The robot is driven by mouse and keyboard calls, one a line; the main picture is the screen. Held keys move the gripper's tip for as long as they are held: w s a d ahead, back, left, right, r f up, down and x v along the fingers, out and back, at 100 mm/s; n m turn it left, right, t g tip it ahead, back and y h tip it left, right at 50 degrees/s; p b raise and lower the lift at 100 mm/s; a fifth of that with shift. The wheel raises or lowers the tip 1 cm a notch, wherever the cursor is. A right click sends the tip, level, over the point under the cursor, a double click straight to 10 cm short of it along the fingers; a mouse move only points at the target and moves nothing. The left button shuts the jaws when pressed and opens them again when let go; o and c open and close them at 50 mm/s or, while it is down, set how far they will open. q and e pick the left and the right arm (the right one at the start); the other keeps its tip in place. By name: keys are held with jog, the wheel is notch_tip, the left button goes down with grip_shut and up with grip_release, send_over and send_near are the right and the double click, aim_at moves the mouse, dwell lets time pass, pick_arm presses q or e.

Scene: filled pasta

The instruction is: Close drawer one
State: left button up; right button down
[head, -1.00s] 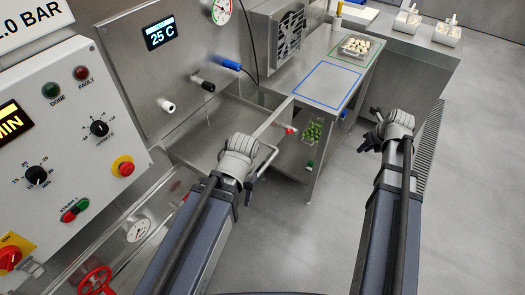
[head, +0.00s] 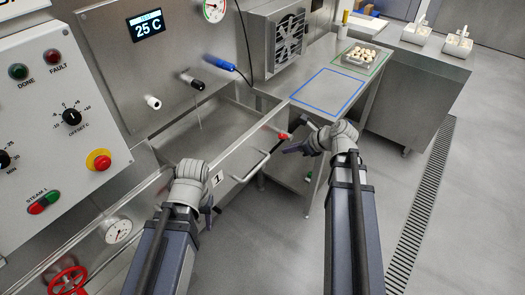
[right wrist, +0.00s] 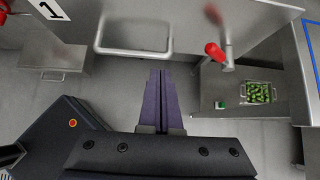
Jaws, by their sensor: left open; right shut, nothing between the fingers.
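Drawer one (head: 235,157), marked with a "1" label (head: 217,178), stands pulled out, with its bare metal inside (head: 205,130) showing behind the front. Its bar handle (head: 262,165) is on the front; the handle (right wrist: 135,52) also shows in the right wrist view. My right gripper (head: 288,149) is shut and empty, just right of the handle in the head view. Its closed fingers (right wrist: 158,75) point toward the drawer front, below the handle's right end in the right wrist view. My left gripper (head: 213,208) is open near the label end; its fingertips are partly hidden.
A red knob (head: 283,136) sticks out by the drawer's right end. A steel table (head: 330,65) with a blue outline and a food tray (head: 361,56) stands at the right. Below it lies a tray of green pieces (right wrist: 258,93). The floor at right is clear.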

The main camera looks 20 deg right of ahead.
aim_at(257, 151)
jog(key=b+x, duration=0.2)
jog(key=x, duration=0.2)
jog(key=b+x, duration=0.2)
jog(key=x, duration=0.1)
jog(key=w+r+b+x, duration=0.1)
jog(key=b+x, duration=0.1)
jog(key=x, duration=0.2)
jog(key=shift+w+a+f+b, duration=0.1)
jog(key=shift+w+a+b, duration=0.15)
jog(key=shift+a+b, duration=0.2)
jog(key=shift+w+a, duration=0.45)
jog(key=shift+w, duration=0.1)
jog(key=w+a, duration=0.5)
jog(key=w, duration=0.2)
jog(key=w+a, duration=0.5)
jog(key=w, duration=0.2)
jog(key=w+a, duration=0.6)
jog(key=shift+w+a, duration=0.1)
jog(key=shift+w, duration=0.3)
jog(key=shift+w+a, duration=0.2)
jog(key=shift+w, duration=0.15)
